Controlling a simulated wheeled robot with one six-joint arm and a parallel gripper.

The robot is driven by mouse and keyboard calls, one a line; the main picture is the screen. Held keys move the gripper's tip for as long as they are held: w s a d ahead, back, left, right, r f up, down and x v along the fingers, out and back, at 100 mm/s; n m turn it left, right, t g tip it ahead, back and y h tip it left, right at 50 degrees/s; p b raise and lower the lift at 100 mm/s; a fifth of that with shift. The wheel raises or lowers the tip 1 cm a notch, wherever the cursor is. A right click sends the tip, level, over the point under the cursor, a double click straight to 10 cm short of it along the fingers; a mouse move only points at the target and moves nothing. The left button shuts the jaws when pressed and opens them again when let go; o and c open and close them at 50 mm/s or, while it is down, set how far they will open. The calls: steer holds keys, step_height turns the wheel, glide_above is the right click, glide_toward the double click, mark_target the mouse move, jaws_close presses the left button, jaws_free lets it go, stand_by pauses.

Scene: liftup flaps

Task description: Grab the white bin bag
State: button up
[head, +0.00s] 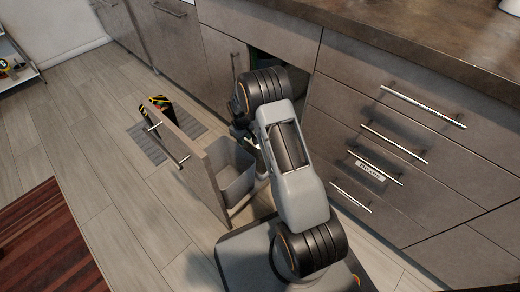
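A grey bin (238,178) stands behind a pulled-out cabinet front (195,168) with a metal bar handle. I cannot make out a white bin bag in this view; part of the bin is hidden by my arm. My gripper (243,128) is at the far end of the arm, close to the bin's rear upper side. It is dark and mostly hidden by my arm links, so its fingers do not show clearly.
Closed drawers (385,140) with bar handles line the right under a brown countertop (410,35). A black and yellow object (160,107) stands by a floor grate (150,148). A striped rug (45,245) lies lower left. The wooden floor between is clear.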

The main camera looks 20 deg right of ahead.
jaws_close()
stand_by(0.4)
